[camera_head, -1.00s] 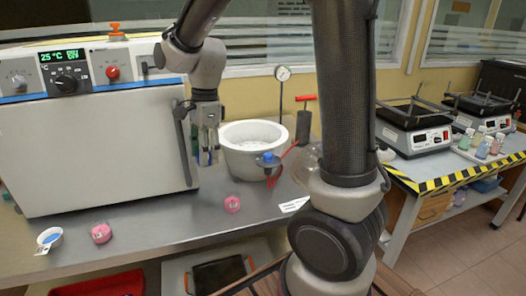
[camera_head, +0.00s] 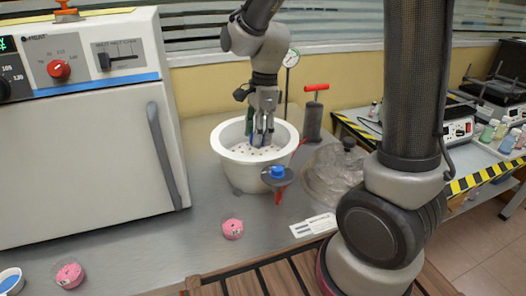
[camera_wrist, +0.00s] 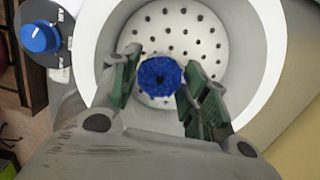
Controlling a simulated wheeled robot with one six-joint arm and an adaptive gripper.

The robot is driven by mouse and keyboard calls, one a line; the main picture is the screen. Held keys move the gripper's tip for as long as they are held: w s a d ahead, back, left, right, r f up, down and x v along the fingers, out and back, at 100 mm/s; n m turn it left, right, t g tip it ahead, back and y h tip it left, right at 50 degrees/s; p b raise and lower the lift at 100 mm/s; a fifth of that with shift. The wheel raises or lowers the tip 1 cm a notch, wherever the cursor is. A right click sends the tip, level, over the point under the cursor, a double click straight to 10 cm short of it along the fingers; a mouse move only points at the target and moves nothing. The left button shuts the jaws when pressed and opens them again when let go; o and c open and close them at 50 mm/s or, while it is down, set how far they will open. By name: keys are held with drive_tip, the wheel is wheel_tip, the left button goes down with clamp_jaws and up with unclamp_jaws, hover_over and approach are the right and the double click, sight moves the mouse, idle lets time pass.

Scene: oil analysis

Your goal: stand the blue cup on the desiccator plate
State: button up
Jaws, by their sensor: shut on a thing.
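My gripper (camera_head: 262,138) reaches down into the white desiccator bowl (camera_head: 226,165). In the wrist view my gripper (camera_wrist: 155,88) has its green-padded fingers on either side of the blue cup (camera_wrist: 160,76), shut on it. The cup's round top shows deep blue, grainy contents. In the head view the blue cup (camera_head: 258,139) is a small dark blue patch, mostly hidden by the fingers. The white perforated desiccator plate (camera_wrist: 205,42) lies below and around the cup; it also shows in the head view (camera_head: 242,153). I cannot tell whether the cup touches it.
A blue-knobbed valve (camera_head: 278,173) sticks out at the bowl's front. A clear lid (camera_head: 335,178) and a red-handled pump (camera_head: 314,112) stand to the right. An oven (camera_head: 85,150) is at left. A pink cup (camera_head: 232,228), another pink cup (camera_head: 69,274) and a white-rimmed blue one (camera_head: 10,281) are in front.

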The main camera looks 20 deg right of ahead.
wheel_tip(320, 180, down, 7)
drive_tip(key=shift+r, duration=0.1)
drive_tip(key=shift+c, duration=0.2)
drive_tip(key=o, duration=1.1)
drive_tip(key=shift+c, duration=0.2)
drive_tip(key=r, duration=0.4)
drive_tip(key=d+r, duration=0.1)
drive_tip(key=r, duration=0.7)
drive_tip(key=shift+d, duration=0.2)
drive_tip(key=s+d+r+n+t, duration=0.2)
drive_tip(key=s+d+r+n, duration=0.1)
drive_tip(key=s+d+n, duration=0.3)
drive_tip(key=s+d+r+n+t+h, duration=0.1)
drive_tip(key=s+d+r+n+t, duration=0.1)
drive_tip(key=s+d+r+n, duration=0.2)
drive_tip(key=shift+s+d+r+n, duration=0.15)
drive_tip(key=shift+s+d+n, duration=1.6)
drive_tip(key=shift+s+n, duration=2.3)
